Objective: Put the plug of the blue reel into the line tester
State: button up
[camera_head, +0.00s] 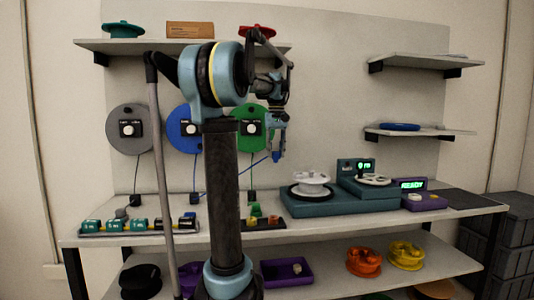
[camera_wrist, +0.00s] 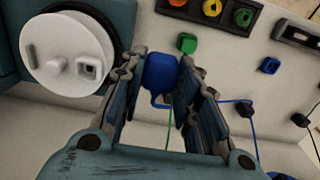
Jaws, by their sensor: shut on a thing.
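My gripper (camera_head: 279,150) is shut on the blue plug (camera_wrist: 160,73), which sits between the two fingers. It is raised above the bench, left of the machines. The plug also shows below the fingers in the head view (camera_head: 276,157). The blue reel (camera_head: 178,133) hangs on the wall panel behind my arm, partly covered. A blue cord (camera_head: 228,181) runs from the plug down to the left. A purple device (camera_head: 426,202) with a lit READY screen stands on the bench at the right; it may be the line tester. It is out of the wrist view.
A teal machine (camera_head: 345,203) with a white spool (camera_head: 312,180) stands left of the purple device. Grey (camera_head: 129,146) and green (camera_head: 252,139) reels hang beside the blue one. A green block (camera_wrist: 187,42) and a dark rack (camera_wrist: 225,20) lie near my gripper in the wrist view.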

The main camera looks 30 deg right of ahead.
jog(key=s+d, duration=0.3)
jog(key=d, duration=0.4)
jog(key=shift+d, duration=0.2)
jog(key=s+d, duration=0.4)
jog(key=d, duration=0.6)
jog(key=s+d, duration=0.4)
jog(key=d, duration=0.6)
jog(key=shift+d, duration=0.25)
dwell(0.6)
jog(key=s+d, duration=0.4)
jog(key=d, duration=0.6)
jog(key=s+d, duration=0.4)
jog(key=d, duration=0.6)
jog(key=shift+d, duration=0.25)
dwell(0.4)
jog(key=shift+w, duration=0.1)
